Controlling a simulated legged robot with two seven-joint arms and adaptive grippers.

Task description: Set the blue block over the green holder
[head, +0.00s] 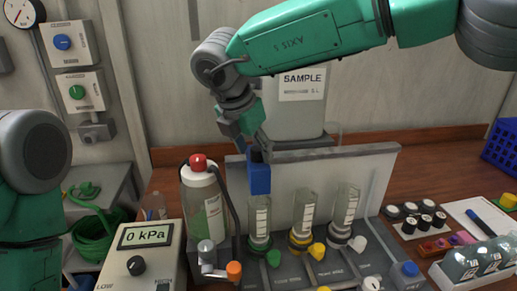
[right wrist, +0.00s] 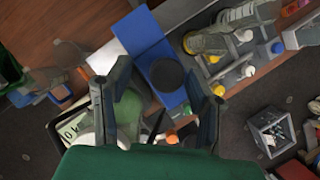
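The blue block (head: 259,178) is upright, with a dark round top that faces the camera in the right wrist view (right wrist: 164,73). It stands over the clear bottle of the green holder (head: 260,222), its lower edge level with the bottle's top. I cannot tell whether they touch. My right gripper (head: 254,143) is just above the block. In the right wrist view its fingers (right wrist: 160,95) are spread, with gaps between them and the block. My left arm shows at the left edge; its gripper is out of view.
Beside the green holder stand a yellow holder (head: 302,222) and a white one (head: 344,217). A red-capped bottle (head: 203,205) is close on the left, a pale back panel (head: 370,180) behind. A kPa gauge box (head: 143,255) stands front left, small jars (head: 424,215) right.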

